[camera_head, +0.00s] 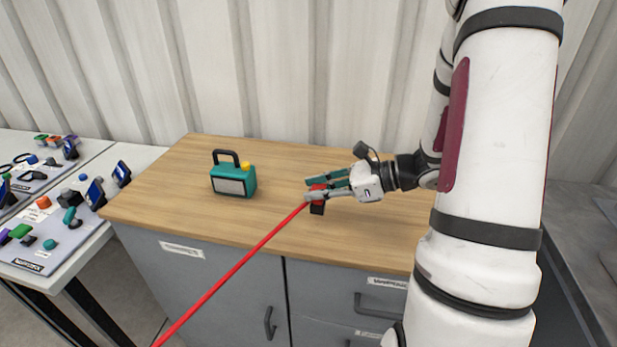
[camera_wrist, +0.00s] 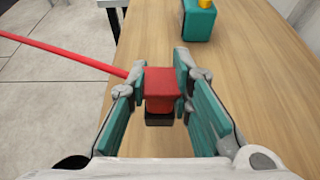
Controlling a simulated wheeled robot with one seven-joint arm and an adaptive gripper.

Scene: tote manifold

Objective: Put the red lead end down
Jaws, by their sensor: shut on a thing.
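The red lead end (camera_wrist: 162,85) is a red block with a black lower part, held between the fingers of my gripper (camera_wrist: 158,92). In the head view my gripper (camera_head: 318,188) is shut on it over the wooden worktop (camera_head: 160,187). The red lead (camera_head: 232,268) runs from the end down to the lower left, off the worktop's front edge. In the wrist view the lead (camera_wrist: 70,52) leaves toward the upper left. I cannot tell whether the black part touches the wood.
A teal box with a black handle and yellow knob (camera_head: 233,180) stands on the worktop to the left of my gripper. The wood between them is clear. A grey side table (camera_head: 90,222) with several small parts is at the far left. A corrugated wall (camera_head: 250,70) rises behind.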

